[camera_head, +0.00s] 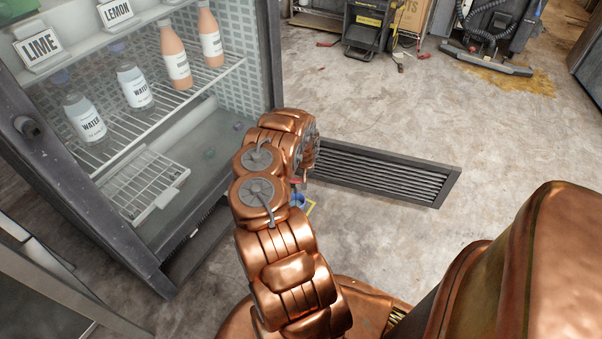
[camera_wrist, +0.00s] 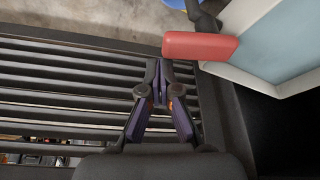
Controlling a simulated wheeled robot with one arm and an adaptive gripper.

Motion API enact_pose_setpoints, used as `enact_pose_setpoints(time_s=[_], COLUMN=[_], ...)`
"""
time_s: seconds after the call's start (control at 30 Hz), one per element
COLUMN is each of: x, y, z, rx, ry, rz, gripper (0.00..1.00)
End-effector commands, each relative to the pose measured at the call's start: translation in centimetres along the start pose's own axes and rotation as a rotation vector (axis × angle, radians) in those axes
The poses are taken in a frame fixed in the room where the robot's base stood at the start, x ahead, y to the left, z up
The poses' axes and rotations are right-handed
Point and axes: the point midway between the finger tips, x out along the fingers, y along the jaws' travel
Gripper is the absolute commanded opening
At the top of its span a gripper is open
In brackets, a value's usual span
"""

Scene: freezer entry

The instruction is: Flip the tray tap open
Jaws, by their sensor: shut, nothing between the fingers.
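A red lever (camera_wrist: 200,46), which looks like the tap's handle, lies crosswise at the upper middle of the wrist view. A dark fitting with some yellow (camera_wrist: 205,18) shows behind it. A pale tray-like corner (camera_wrist: 272,55) is beside it on the right. My gripper (camera_wrist: 158,82) is shut and empty, with its fingertips just below and left of the lever's left end. I cannot tell whether they touch it. In the head view my arm hides most of the gripper; a small bit of red (camera_head: 295,181) shows beside the wrist.
A dark floor grate (camera_head: 385,172) lies right of my arm. An open cooler with bottles on a wire shelf (camera_head: 150,105) stands on the left. A blue object (camera_head: 298,200) is on the floor below my wrist. Open concrete floor (camera_head: 440,110) lies beyond the grate.

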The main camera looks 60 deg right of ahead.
Motion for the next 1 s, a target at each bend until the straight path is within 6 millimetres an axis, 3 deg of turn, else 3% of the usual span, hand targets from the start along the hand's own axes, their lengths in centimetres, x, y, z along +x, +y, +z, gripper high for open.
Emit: enact_pose_setpoints(time_s=[0.5,1.0], x=[0.0,0.2], y=[-1.6,-1.7], z=[-0.1,-0.5], rx=[-0.004,-0.004], ry=[0.0,0.002], rz=[-0.001,0.0], gripper=[0.0,0.0])
